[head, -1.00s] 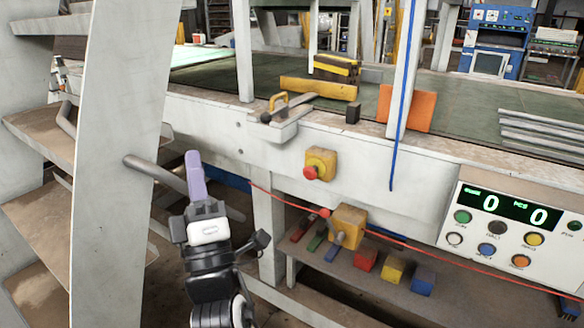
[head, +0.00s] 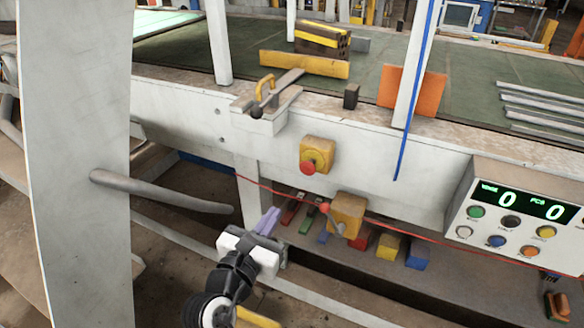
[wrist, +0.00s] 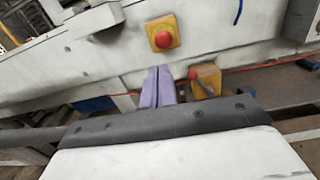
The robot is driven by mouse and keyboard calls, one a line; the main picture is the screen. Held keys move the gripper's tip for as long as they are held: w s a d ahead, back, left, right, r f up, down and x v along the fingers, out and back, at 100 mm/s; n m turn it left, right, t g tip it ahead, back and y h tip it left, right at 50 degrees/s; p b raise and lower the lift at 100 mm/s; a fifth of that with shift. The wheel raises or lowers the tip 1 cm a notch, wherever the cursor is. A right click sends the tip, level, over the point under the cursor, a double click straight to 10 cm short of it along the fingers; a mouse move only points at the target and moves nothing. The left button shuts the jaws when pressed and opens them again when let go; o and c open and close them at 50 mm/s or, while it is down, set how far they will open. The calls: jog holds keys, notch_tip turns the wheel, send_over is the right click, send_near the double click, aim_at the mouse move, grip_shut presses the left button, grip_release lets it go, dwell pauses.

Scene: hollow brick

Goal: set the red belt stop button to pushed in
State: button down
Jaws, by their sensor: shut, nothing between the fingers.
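The red belt stop button (head: 308,168) sits on a yellow box (head: 319,152) on the white side panel of the belt frame. It also shows in the wrist view, as a red button (wrist: 162,40) on a yellow box above my fingertips. Whether it is out or pushed in I cannot tell. My gripper (head: 268,220) has pale purple fingers, shut and empty. It is below and left of the button in the head view, apart from it. In the wrist view the closed fingers (wrist: 158,85) point up, just under the yellow box.
A second yellow box (head: 347,212) with a red-knobbed lever is right of my gripper, by a red cord (head: 420,234). A grey bar (head: 160,192) juts out at left. A control panel (head: 515,222) stands at right. Coloured blocks (head: 388,247) lie on a lower shelf.

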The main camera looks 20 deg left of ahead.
aim_at(306, 170)
jog(key=shift+d+f, duration=0.2)
jog(key=w+p, duration=0.1)
jog(key=w, duration=0.5)
jog(key=w+p, duration=0.1)
jog(key=w, duration=0.6)
jog(key=shift+d+r+p, duration=0.1)
jog(key=shift+d+p, duration=0.1)
jog(key=shift+p, duration=0.2)
jog(key=shift+w, duration=0.55)
jog(key=shift+w, duration=0.1)
